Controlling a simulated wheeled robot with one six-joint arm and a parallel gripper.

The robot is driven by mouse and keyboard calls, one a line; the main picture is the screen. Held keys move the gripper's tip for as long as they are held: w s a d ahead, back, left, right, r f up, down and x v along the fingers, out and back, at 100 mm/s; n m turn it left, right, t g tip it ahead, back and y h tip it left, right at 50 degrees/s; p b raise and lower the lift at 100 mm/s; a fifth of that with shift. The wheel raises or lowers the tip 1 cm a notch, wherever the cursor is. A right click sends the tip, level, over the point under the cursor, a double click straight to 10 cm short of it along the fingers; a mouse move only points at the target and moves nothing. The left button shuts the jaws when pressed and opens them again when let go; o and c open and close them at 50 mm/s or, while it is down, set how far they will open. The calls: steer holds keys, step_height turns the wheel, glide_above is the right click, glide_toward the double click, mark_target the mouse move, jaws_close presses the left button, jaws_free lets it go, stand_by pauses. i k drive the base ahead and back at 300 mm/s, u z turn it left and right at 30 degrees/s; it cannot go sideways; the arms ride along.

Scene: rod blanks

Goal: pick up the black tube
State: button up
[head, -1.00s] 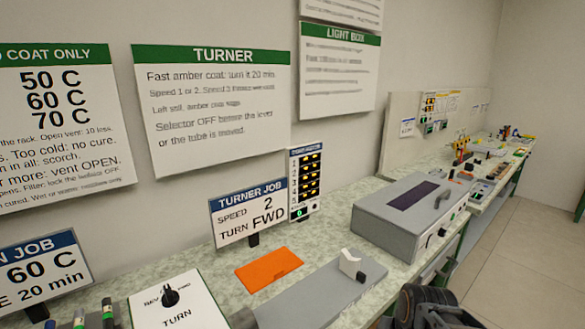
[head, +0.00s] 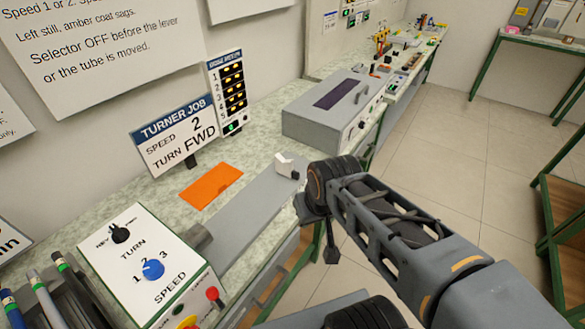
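Several banded tubes stand leaning in a dark rack at the lower left corner, cut by the frame edge. The rightmost one looks like the black tube (head: 76,284), dark with a green band near its top. A grey tube (head: 46,296) with a green band is beside it. My arm comes in from the lower right. My gripper (head: 331,254) seems to be the small dark part hanging below the wrist, beyond the bench's front edge. It is well to the right of the tubes. Its fingers are too unclear to tell whether they are open or shut.
The turner's white control panel (head: 137,262) has a black selector, a blue speed knob (head: 153,269) and a red-tipped lever (head: 212,294). A grey bed, an orange mat (head: 211,186) and a grey light box (head: 335,108) lie along the bench. Floor at right is clear.

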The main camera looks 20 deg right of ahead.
mark_target(94, 313)
steer(key=u, duration=1.9)
steer(key=k, duration=1.05)
steer(key=u, duration=1.05)
steer(key=i, duration=1.4)
steer(key=z, duration=0.95)
steer(key=i, duration=0.3)
steer(key=z, duration=0.35)
